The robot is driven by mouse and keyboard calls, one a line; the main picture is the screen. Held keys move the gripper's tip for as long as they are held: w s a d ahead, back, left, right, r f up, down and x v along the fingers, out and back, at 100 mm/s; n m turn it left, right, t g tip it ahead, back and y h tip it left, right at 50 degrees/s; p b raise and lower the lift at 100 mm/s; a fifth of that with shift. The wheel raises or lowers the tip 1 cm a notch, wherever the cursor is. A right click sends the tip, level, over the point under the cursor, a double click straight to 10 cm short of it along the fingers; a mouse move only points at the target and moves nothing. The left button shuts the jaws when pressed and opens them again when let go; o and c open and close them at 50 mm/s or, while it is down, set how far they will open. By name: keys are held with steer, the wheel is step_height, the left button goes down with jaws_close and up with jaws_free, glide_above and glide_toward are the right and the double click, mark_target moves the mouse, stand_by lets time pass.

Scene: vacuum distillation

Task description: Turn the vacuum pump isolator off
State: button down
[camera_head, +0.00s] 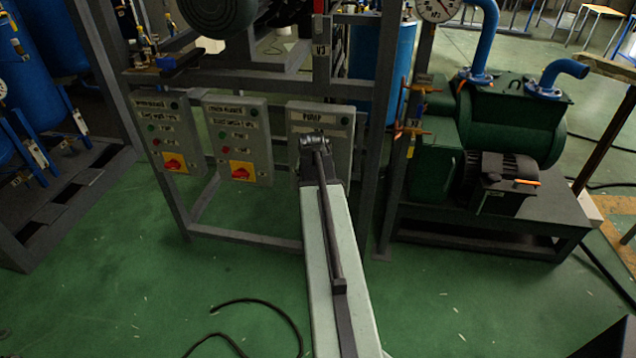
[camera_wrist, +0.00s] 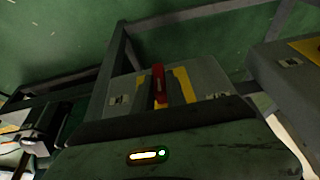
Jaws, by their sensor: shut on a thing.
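The grey pump control box (camera_head: 338,118), labelled PUMP, stands on the frame, right of two similar boxes. My arm reaches to its front and hides its lower face in the head view. In the wrist view the pump isolator's red handle (camera_wrist: 158,84) stands out from a yellow plate (camera_wrist: 184,84), its long side running up and down the picture. My gripper (camera_wrist: 156,92) is shut on the handle, with dark finger parts close beside it. In the head view the fingertips are hidden behind my wrist.
Two neighbouring boxes (camera_head: 174,128) (camera_head: 237,138) carry red handles on yellow plates. A frame post (camera_head: 398,130) and the green vacuum pump (camera_head: 510,125) stand to the right. A black cable (camera_head: 262,302) lies on the open green floor in front.

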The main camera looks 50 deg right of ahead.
steer(key=shift+w+a, duration=0.1)
steer(key=shift+a, duration=0.05)
stand_by(0.4)
steer(key=c, duration=1.4)
jaws_free()
steer(key=shift+o, duration=0.2)
steer(key=shift+r, duration=0.1)
steer(key=p+v, duration=0.7)
steer(key=shift+a+r, duration=0.2)
steer(key=shift+r, duration=0.1)
